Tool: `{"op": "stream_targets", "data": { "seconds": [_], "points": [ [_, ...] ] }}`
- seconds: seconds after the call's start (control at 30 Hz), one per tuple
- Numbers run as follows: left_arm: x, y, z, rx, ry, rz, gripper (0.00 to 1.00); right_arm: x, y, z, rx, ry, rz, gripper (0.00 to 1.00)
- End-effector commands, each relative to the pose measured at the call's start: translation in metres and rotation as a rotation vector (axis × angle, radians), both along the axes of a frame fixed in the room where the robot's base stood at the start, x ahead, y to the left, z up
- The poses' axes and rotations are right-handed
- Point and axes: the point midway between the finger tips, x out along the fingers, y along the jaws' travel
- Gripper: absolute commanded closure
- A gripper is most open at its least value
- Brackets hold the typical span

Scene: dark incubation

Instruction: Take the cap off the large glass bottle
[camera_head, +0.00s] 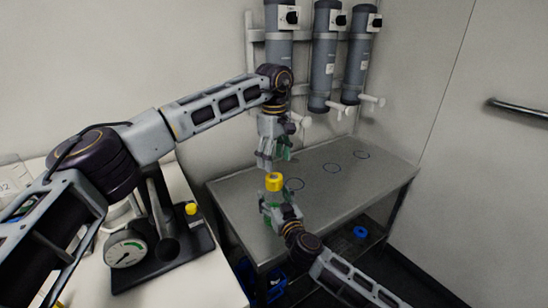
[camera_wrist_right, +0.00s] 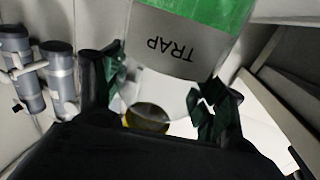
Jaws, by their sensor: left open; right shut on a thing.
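The large glass bottle (camera_wrist_right: 190,50) has a green band and a grey label reading TRAP, upside down in the right wrist view. My right gripper (camera_wrist_right: 162,92) is shut on the bottle, with a finger on either side of it. The yellow cap (camera_head: 274,182) shows at the bottle's top in the head view, and partly in the right wrist view (camera_wrist_right: 147,117). My left gripper (camera_head: 272,157) is open and empty, pointing down just above the cap. The right gripper hides most of the bottle in the head view.
A steel table (camera_head: 340,180) with several dark circles marked on it stands behind the bottle. Grey cylinders (camera_head: 324,55) with white taps hang on the wall above it. At left, a gauge (camera_head: 125,250) and a small yellow-topped item (camera_head: 192,208) stand on a white bench.

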Motion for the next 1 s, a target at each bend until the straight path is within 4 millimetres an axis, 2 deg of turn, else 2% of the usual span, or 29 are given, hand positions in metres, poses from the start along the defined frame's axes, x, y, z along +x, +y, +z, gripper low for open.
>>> {"op": "stream_targets", "data": {
  "seconds": [1.0],
  "points": [
    [0.0, 0.001, 0.0, 0.005, -0.003, -0.84, 0.36, -0.0002, 0.0002, -0.0006, 0.0, 0.001, 0.0, 0.96]
  ]
}}
